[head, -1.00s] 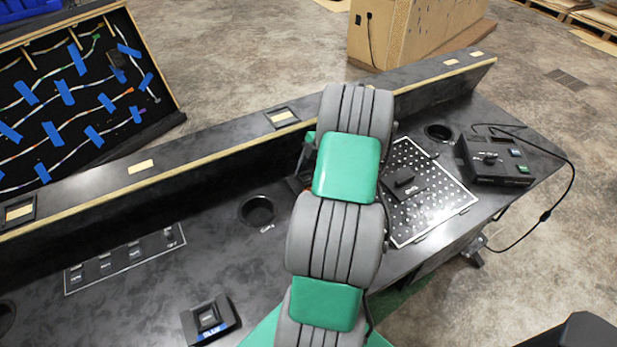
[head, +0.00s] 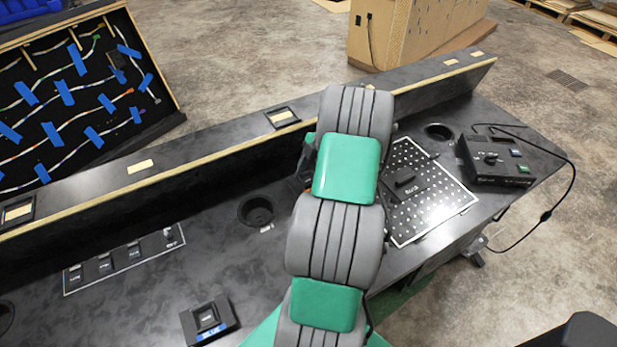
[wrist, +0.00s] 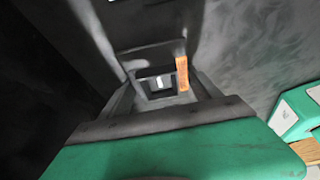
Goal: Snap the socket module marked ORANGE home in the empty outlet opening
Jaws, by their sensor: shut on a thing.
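In the wrist view, my gripper (wrist: 157,92) is shut on a dark square socket module (wrist: 158,84) with a light piece inside its recess. An orange label (wrist: 182,73) stands on the module's right side. In the head view my arm covers the middle of the console, and I cannot make out the gripper's fingers or the held module there. The outlet opening cannot be told apart for sure. A black frame with a pale inside (head: 283,117) sits on the raised ledge beyond the arm, and a similar one (head: 18,212) is at far left.
A module with a blue label (head: 208,322) sits on the desk at front left. A perforated plate (head: 437,205) with a black handle and a control box (head: 497,160) with a cable are at right. A round cup hole (head: 257,210) is left of my arm.

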